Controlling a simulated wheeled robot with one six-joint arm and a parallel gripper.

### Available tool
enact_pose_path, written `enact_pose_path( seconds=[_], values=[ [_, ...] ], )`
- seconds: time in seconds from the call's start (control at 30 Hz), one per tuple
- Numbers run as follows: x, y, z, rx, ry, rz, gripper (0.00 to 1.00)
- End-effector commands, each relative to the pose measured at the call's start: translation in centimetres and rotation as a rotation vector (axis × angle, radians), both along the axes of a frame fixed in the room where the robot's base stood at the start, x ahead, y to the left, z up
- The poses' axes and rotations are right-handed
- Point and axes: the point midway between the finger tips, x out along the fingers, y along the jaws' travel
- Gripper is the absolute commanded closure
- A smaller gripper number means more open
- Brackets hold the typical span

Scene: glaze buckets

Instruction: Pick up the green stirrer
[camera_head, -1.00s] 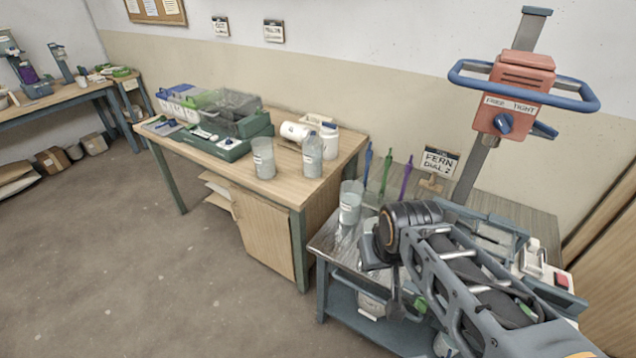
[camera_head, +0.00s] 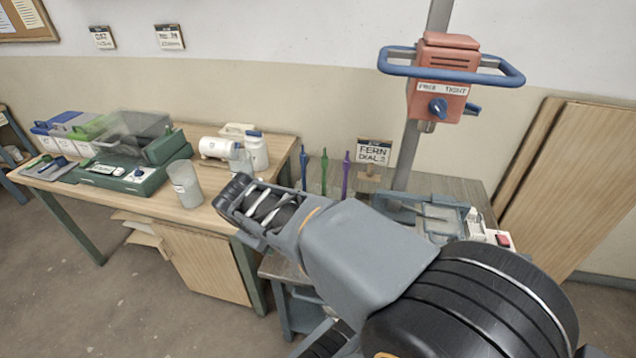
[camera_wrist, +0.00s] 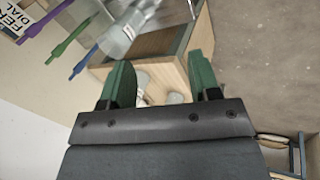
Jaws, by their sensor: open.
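The green stirrer (camera_head: 324,172) stands upright on the small side table, between the blue stirrer (camera_head: 304,166) and the purple stirrer (camera_head: 346,176). Its lower part is hidden behind my arm in the head view. In the wrist view the green stirrer (camera_wrist: 68,41) shows tilted at the upper left, between the purple stirrer (camera_wrist: 42,17) and the blue stirrer (camera_wrist: 84,62). My gripper (camera_wrist: 160,76) is open, with its green fingers apart and nothing between them. The stirrers lie to the left of the fingers in that view. My gripper is hidden in the head view.
A clear bucket (camera_wrist: 118,38) shows near the fingers in the wrist view. Another bucket (camera_head: 186,184) stands on the wooden workbench (camera_head: 203,211). A red mixer head (camera_head: 444,80) on a post and a sign (camera_head: 373,153) are by the stirrers. Boards (camera_head: 570,180) lean at right.

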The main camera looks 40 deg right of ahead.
Motion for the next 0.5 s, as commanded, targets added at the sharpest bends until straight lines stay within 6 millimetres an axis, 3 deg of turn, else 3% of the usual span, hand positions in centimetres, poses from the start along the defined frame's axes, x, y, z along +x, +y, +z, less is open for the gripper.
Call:
enact_pose_path(
  seconds=[0.03,0.2,0.33,0.5],
  values=[
    [0.9,-2.6,-1.8,-0.117,0.081,0.054,0.43],
    [4.6,-11.3,-3.6,-0.529,0.383,0.288,0.43],
    [8.0,-16.6,-4.7,-0.794,0.616,0.468,0.43],
    [12.3,-21.1,-6.5,-1.059,0.865,0.674,0.43]
  ],
)
